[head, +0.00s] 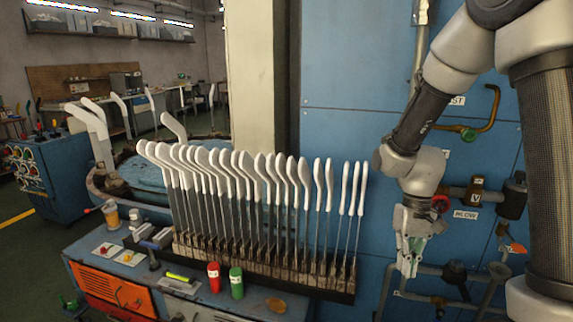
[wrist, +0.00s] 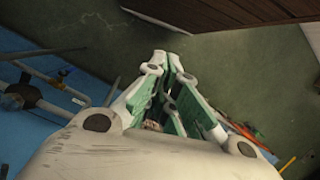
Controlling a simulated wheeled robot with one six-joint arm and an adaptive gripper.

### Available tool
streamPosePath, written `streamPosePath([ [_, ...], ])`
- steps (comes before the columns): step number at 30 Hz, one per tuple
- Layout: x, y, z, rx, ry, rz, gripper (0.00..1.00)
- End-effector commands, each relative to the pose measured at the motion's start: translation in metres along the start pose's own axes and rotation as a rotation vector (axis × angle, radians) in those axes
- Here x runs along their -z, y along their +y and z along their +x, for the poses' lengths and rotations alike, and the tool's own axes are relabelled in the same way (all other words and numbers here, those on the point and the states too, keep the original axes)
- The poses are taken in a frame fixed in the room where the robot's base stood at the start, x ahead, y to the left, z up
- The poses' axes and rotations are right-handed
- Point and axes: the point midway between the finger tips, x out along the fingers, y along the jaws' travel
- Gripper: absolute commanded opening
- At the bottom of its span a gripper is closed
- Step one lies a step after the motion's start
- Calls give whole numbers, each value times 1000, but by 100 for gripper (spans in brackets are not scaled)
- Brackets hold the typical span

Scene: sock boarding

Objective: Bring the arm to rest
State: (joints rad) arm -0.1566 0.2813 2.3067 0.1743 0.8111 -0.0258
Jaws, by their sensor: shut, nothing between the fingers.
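My gripper (head: 409,270) hangs pointing down at the right of the head view, in front of the blue panel and to the right of the row of boards. Its fingers are closed together and hold nothing. In the wrist view the closed fingers (wrist: 172,65) with green pads point over the dark green floor. The arm bends down from the upper right of the head view. The gripper is apart from the boards.
A rack (head: 250,272) of several upright boards with white sock-shaped tops (head: 245,165) stands on the bench at the centre. Pipes and valves (head: 475,192) line the blue panel (head: 345,75) behind my arm. Red (head: 214,278) and green (head: 236,283) bottles stand in front of the rack.

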Motion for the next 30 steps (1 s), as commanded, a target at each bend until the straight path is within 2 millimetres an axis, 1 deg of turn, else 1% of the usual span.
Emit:
streamPosePath([
  [1,-18,6,-22,-10,24,-4,0],
  [3,-42,15,-45,-28,50,-9,0],
  [6,-75,27,-73,-53,102,-14,0],
  [9,-105,38,-96,-77,180,-21,0],
  [12,-128,46,-116,-94,287,-19,0],
  [15,-147,51,-133,-100,401,-9,0],
  [18,-160,53,-150,-98,506,4,0],
  [22,-171,54,-168,-99,603,17,0],
  [25,-175,55,-174,-99,635,24,0],
  [30,-176,55,-174,-99,640,26,0],
])
